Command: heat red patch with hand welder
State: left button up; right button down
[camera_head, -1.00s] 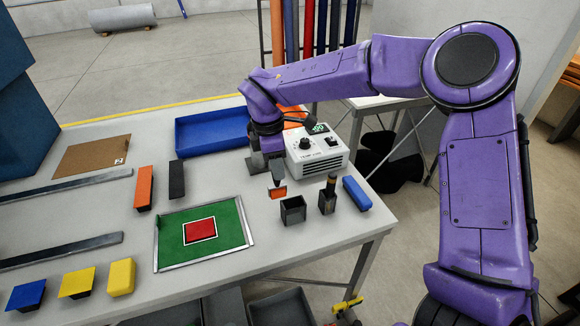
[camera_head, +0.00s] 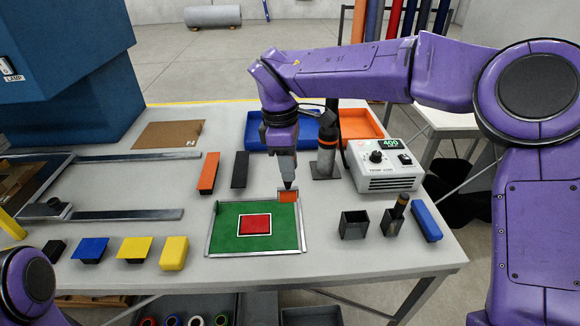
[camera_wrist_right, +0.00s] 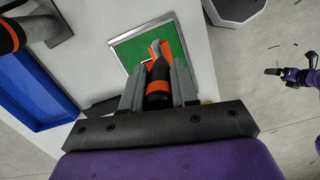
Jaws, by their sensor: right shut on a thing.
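The red patch (camera_head: 255,225), edged in white, lies on a green sheet (camera_head: 225,240) in a metal frame on the table. My right gripper (camera_head: 286,177) is shut on a dark hand welder with an orange band (camera_wrist_right: 158,88). It points down at the frame's far right corner, its flat orange tip (camera_head: 288,197) up and right of the red patch in the head view. The tip looks apart from the patch; its height is hard to judge. In the right wrist view the welder partly hides the green sheet (camera_wrist_right: 124,48).
A white control box (camera_head: 388,165) showing 400 stands right, beside a stand holding a dark cylinder with an orange band (camera_head: 327,138). Blue (camera_head: 258,142) and orange (camera_head: 362,124) trays lie behind. A black cup (camera_head: 354,225) and a blue block (camera_head: 427,221) stand at right.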

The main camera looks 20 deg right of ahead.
jog(key=shift+r+p, duration=1.6)
jog(key=shift+r, duration=1.55)
jog(key=shift+f, duration=0.1)
